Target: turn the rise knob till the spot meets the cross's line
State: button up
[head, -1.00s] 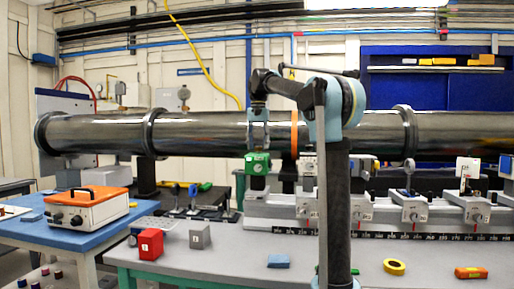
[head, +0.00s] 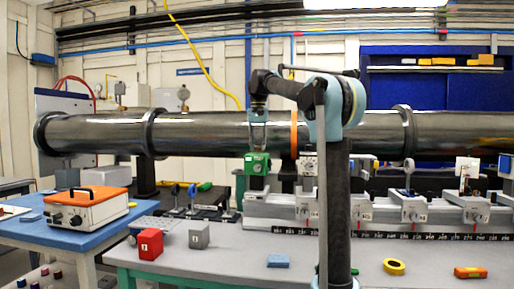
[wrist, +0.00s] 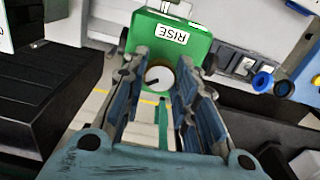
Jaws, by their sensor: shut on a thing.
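The rise knob (wrist: 159,78) is a white dial with a dark pointer mark, on a green block (wrist: 150,38) labelled RISE in the wrist view. My gripper (wrist: 163,70) has one finger on each side of the knob and is shut on it. In the head view my gripper (head: 257,136) points down onto the green block (head: 257,163) on the bench. A white card (head: 468,166) stands on the rail at the right; the spot and the cross's line are too small to make out.
A long dark pipe (head: 210,133) runs behind my arm. A rail (head: 380,212) with several optical mounts lies to the right. A red block (head: 150,243), a grey block (head: 199,235) and yellow tape (head: 394,266) sit on the grey bench. An orange-topped box (head: 88,207) is at left.

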jog(key=shift+n, duration=1.8)
jog(key=o, duration=1)
jog(key=shift+o, duration=0.2)
jog(key=shift+r, duration=0.15)
notch_tip(320, 180, up, 12)
jog(key=shift+f, duration=0.2)
jog(key=shift+w, duration=0.1)
